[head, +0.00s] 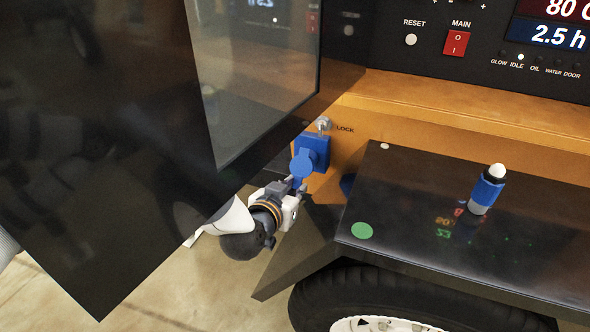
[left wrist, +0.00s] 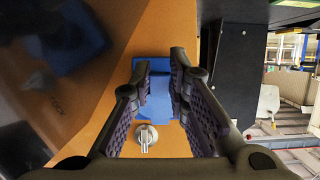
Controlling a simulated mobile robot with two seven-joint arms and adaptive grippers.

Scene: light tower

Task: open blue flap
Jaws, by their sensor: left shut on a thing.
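The blue flap (head: 303,164) is on a blue socket housing (head: 318,146) fixed to the orange panel, just below the LOCK label. My left gripper (head: 296,187) reaches it from below and is shut on the flap's lower part. In the left wrist view the two fingers (left wrist: 160,68) stand on either side of the blue flap (left wrist: 158,98), with blue showing between them. The fingers and the dark door hide part of the area. How far the flap stands open cannot be told. My right gripper is not in view.
A large dark door with a window (head: 130,150) hangs close on the left. A silver lock knob (head: 324,123) sits just above the socket. A blue plug with a white tip (head: 488,190) stands on the black fender (head: 420,215), above a tyre (head: 340,292).

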